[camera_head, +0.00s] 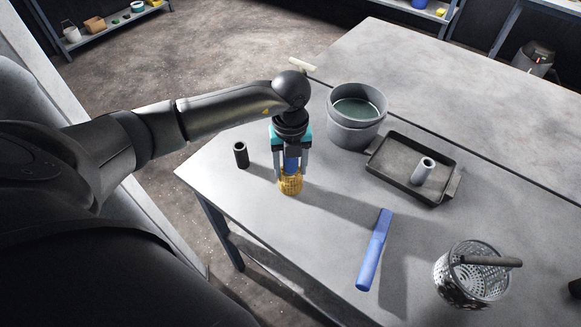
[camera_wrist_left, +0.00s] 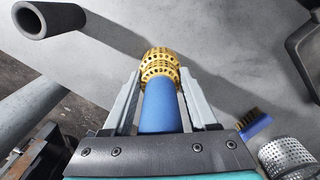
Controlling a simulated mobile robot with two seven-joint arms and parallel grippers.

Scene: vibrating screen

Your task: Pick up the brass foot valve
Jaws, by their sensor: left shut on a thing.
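The brass foot valve (camera_head: 290,185) has a gold perforated strainer at its lower end and a blue cylindrical part above it. My left gripper (camera_head: 291,170) points down over the near left part of the table, with its fingers on either side of the blue part. In the left wrist view the left gripper (camera_wrist_left: 163,110) is shut on the valve, and the gold strainer (camera_wrist_left: 160,66) extends beyond the fingertips. The valve is roughly upright; I cannot tell whether its bottom touches the table. My right gripper is not in view.
A black tube (camera_head: 240,155) stands close left of the valve on the grey table (camera_head: 330,240). Grey sieve bowls (camera_head: 357,132) stand behind right. A dark tray (camera_head: 396,172) holds a grey tube (camera_head: 423,171). A blue-handled object (camera_head: 374,250) and a perforated metal basket (camera_head: 465,285) are at front right.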

